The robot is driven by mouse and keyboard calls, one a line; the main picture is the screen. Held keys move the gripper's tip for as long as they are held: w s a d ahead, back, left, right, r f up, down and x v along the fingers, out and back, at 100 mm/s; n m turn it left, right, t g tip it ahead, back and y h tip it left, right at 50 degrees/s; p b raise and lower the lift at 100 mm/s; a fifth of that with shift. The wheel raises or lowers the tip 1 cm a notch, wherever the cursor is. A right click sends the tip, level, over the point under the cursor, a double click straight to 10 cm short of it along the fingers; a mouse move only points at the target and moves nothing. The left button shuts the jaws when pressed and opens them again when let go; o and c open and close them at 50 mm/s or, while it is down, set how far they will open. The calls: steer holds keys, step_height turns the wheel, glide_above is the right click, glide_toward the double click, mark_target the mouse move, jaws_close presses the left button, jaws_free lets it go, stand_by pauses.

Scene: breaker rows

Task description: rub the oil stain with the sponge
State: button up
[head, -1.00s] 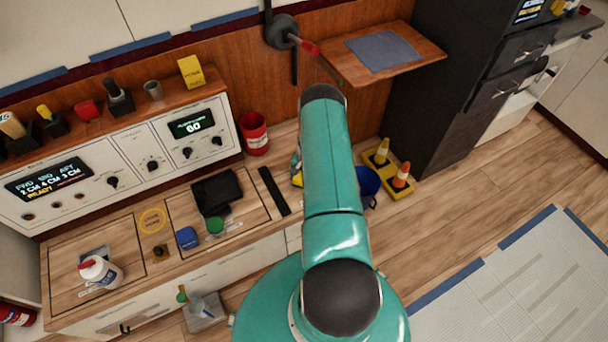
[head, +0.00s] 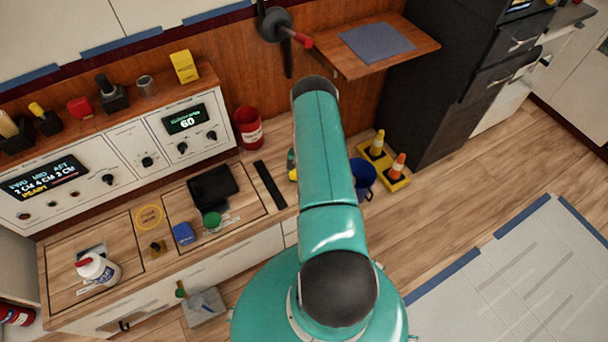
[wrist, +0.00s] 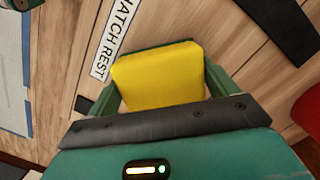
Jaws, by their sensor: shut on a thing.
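My gripper (wrist: 160,85) is shut on a yellow sponge (wrist: 157,77) in the wrist view. A finger shows on each side of the sponge, and a dark green edge shows along its far side. The sponge is over a wooden surface beside a white label ending in "ATCH REST" (wrist: 116,37); I cannot tell whether it touches the wood. In the head view my arm hides most of the gripper, and only a bit of yellow shows at its left edge. I cannot make out an oil stain for sure in either view.
A red can (head: 248,128) stands behind. A blue bucket (head: 363,174) and small cones (head: 396,166) are right of my arm.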

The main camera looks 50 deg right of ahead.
steer(key=shift+w+d, duration=0.45)
steer(key=shift+w, duration=0.95)
steer(key=shift+w+d, duration=0.4)
steer(key=shift+w, duration=1.05)
steer(key=shift+w+d, duration=0.45)
steer(key=shift+w, duration=0.95)
steer(key=shift+c, duration=0.4)
steer(key=shift+s+a+r, duration=0.1)
steer(key=shift+s+a, duration=0.2)
steer(key=shift+s, duration=0.65)
steer(key=shift+s+a, duration=0.25)
steer(key=shift+s, duration=0.65)
steer(key=shift+s+a, duration=0.3)
steer(key=shift+s, duration=0.65)
steer(key=shift+s+a, duration=0.3)
steer(key=shift+s, duration=0.6)
steer(key=shift+s+a, duration=0.3)
steer(key=shift+s, duration=0.6)
steer(key=shift+s+a, duration=0.25)
steer(key=shift+s, duration=0.65)
steer(key=shift+r, duration=2.95)
steer(key=shift+r, duration=1.5)
